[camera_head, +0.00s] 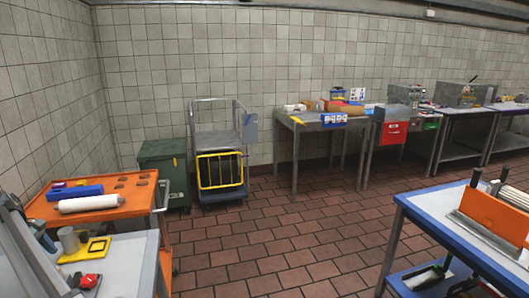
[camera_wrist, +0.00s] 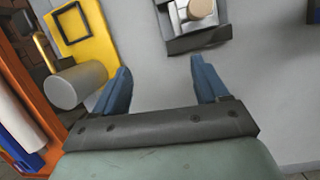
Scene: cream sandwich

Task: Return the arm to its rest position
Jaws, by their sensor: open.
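My gripper (camera_wrist: 163,82) is open in the wrist view, with its two blue fingers apart and nothing between them but pale grey tabletop. A grey cylinder (camera_wrist: 74,86) is close beside the left finger in that view; I cannot tell if they touch. The yellow tray (camera_wrist: 92,22) with a dark square outline is just beyond it. A metal device (camera_wrist: 188,40) with a tan round knob sits beyond the right finger. In the head view, part of my arm shows at the lower left, over the pale table (camera_head: 130,262); the fingertips are not clear there.
An orange cart (camera_head: 125,209) holding a white roll (camera_head: 90,204) and a blue box (camera_head: 75,193) stands behind the pale table. A green bin (camera_head: 163,170) and wire trolley (camera_head: 219,150) stand by the wall. A blue-edged table (camera_head: 445,215) is at right. The tiled floor between is clear.

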